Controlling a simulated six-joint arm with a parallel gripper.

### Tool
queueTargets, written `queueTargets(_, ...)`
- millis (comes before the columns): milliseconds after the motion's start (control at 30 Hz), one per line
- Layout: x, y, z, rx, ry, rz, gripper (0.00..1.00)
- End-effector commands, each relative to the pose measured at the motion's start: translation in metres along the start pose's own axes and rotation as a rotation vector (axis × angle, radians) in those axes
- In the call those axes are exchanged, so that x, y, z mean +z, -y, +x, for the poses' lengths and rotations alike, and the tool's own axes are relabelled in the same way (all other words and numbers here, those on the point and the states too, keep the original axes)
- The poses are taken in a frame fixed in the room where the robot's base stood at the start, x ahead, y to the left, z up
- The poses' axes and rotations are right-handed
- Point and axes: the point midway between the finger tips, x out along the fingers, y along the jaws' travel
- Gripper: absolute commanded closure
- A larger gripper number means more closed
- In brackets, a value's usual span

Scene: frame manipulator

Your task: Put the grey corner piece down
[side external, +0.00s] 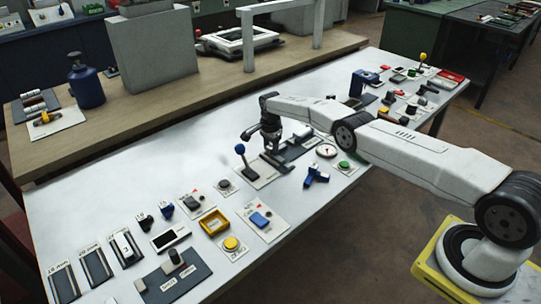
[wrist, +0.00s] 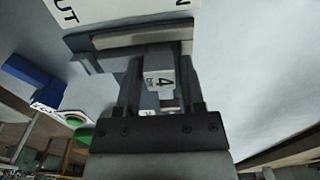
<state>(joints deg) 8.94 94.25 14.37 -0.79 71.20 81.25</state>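My gripper (wrist: 156,82) points down over the middle of the white table in the side view (side external: 270,148). In the wrist view its two fingers stand either side of a grey corner piece (wrist: 98,61), which bears a white label with a 4. The gripper looks shut on this piece. A grey arm of the piece sticks out to the left past the fingers. In the side view the piece (side external: 275,164) shows as a grey bar low under the gripper, close to the table. Whether it touches the table cannot be told.
A blue bracket (side external: 316,176), a green button (side external: 345,165) and a round gauge (side external: 326,151) lie to the right. A lettered white plate (wrist: 125,12) is close beyond the fingers.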

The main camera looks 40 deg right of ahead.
Motion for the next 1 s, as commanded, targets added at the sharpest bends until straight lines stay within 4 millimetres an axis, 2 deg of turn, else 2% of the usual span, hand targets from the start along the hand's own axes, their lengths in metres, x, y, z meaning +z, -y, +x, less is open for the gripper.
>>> queueTargets(67, 0.000, 0.000, 0.000, 0.000, 0.000, 0.000, 0.27)
queueTargets(633, 0.000, 0.000, -0.004, 0.000, 0.000, 0.000, 0.27)
queueTargets(1000, 0.000, 0.001, -0.030, -0.001, 0.000, 0.000, 0.27)
